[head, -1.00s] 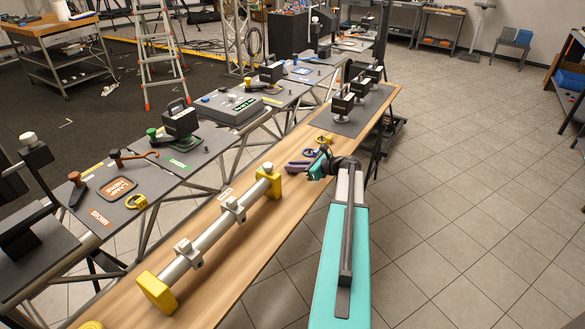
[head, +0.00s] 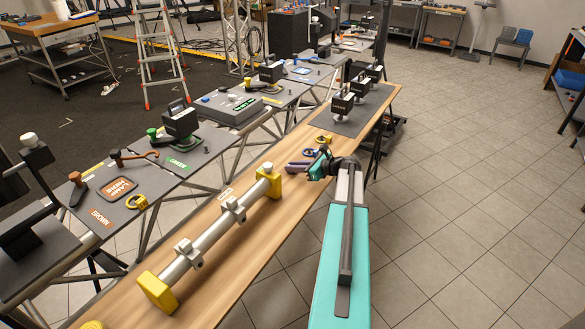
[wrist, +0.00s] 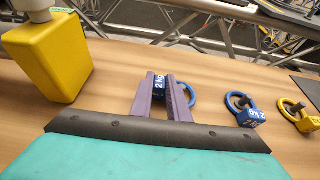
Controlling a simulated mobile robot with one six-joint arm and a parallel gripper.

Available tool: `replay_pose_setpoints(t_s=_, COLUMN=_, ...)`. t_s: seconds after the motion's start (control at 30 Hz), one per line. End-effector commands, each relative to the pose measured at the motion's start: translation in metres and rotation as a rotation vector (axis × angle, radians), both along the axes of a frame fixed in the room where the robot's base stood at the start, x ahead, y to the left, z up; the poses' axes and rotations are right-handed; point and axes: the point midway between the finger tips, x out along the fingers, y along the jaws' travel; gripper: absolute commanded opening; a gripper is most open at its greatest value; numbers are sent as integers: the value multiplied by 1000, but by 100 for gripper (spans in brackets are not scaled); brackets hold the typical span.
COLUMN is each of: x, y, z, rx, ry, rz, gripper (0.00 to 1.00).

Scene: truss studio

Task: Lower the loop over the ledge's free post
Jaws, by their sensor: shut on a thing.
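My gripper (head: 299,165) has purple fingers and sits low over the wooden bench top. In the wrist view its fingers (wrist: 165,92) are shut on a blue weight (wrist: 159,82) marked 2 kg. The blue loop (wrist: 190,95) of that weight shows just right of the fingers; the rest is hidden behind them. To the right, a second blue loop weight (wrist: 240,106) and a yellow loop weight (wrist: 298,116) stand on the bench, each with a short grey peg showing inside its loop. I cannot tell which post is the free one.
A grey bar with yellow end blocks (head: 157,291) lies along the bench left of the gripper; one yellow block (wrist: 48,58) is close in the wrist view. Clamps (head: 343,103) stand on a dark mat at the bench's far end. Truss tables (head: 150,185) run along the left.

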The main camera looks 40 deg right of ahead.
Motion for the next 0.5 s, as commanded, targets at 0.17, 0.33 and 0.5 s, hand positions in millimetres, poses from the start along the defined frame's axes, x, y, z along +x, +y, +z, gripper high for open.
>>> replay_pose_setpoints(t_s=0.17, x=0, y=0, z=-1, rx=0, ry=0, rz=0, gripper=0)
replay_pose_setpoints(t_s=0.33, x=0, y=0, z=-1, rx=0, ry=0, rz=0, gripper=0)
replay_pose_setpoints(t_s=0.5, x=0, y=0, z=-1, rx=0, ry=0, rz=0, gripper=25)
